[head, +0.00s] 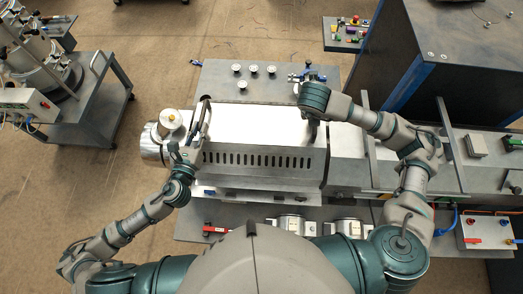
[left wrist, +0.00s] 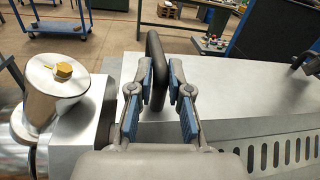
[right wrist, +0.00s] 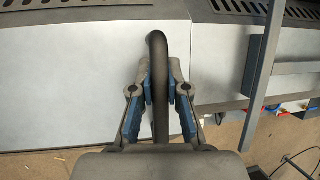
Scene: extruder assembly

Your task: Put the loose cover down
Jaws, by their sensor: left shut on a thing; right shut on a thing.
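The cover (head: 255,125) is a wide, pale metal panel with a slotted front face, lying across the middle of the extruder. It also shows in the left wrist view (left wrist: 245,85) and the right wrist view (right wrist: 70,80). My left gripper (head: 203,128) is shut on the dark bar handle (left wrist: 154,50) at the cover's left end. My right gripper (right wrist: 160,85) is shut on the dark handle (right wrist: 157,45) at its right end; in the head view my right arm partly hides that end. I cannot tell whether the cover rests on the machine or hangs just above it.
A shiny metal cylinder (left wrist: 58,90) with a brass fitting stands left of the cover. A grey plate (head: 225,85) with several round knobs lies behind it. A cart (head: 100,110) stands left, a dark cabinet (head: 470,60) right. Two motor-like units (head: 292,223) sit in front.

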